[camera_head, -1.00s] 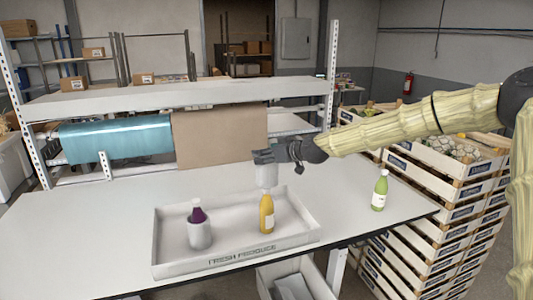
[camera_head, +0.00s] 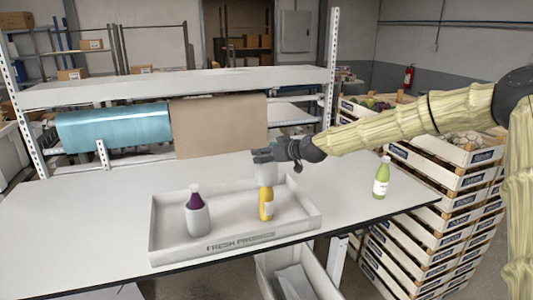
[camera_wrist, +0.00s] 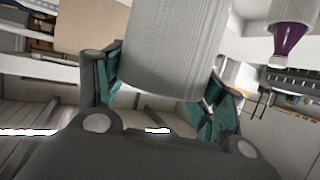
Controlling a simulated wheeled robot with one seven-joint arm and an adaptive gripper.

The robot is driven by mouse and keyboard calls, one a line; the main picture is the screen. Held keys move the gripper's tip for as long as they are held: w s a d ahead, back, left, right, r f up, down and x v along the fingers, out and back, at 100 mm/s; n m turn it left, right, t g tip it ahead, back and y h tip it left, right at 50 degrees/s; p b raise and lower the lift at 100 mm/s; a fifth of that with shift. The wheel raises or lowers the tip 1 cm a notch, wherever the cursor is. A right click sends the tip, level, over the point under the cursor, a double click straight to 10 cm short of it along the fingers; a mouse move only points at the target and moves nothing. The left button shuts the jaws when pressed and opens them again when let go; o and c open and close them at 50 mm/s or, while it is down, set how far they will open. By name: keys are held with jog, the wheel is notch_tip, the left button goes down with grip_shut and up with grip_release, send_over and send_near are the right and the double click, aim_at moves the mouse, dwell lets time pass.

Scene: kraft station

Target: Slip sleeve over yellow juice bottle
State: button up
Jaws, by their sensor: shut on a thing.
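My gripper (camera_head: 264,157) is shut on a pale grey sleeve (camera_head: 267,173) over the tray. In the wrist view the sleeve (camera_wrist: 175,45) stands between my teal finger pads. The yellow juice bottle (camera_head: 266,205) stands upright in the tray, directly below the sleeve. The sleeve's lower end meets the bottle's top and hides its neck and cap. I cannot tell how far it is around the bottle. A purple bottle (camera_head: 194,201) with a grey sleeve (camera_head: 198,221) around its lower part stands to the left.
The white tray (camera_head: 235,241) marked "FRESH PRODUCE" sits at the table's front edge. A green bottle (camera_head: 381,178) stands on the table (camera_head: 100,215) at the right. Stacked crates (camera_head: 420,230) stand beyond it. An open bin (camera_head: 290,275) is below the front edge.

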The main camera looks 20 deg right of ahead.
jog(key=shift+f+b, duration=5.25)
jog(key=shift+f, duration=1.6)
jog(key=o, duration=0.7)
jog(key=shift+o, duration=0.2)
jog(key=shift+s, duration=0.1)
jog(key=v, duration=1.1)
jog(key=shift+s+d, duration=0.2)
jog(key=shift+s, duration=0.15)
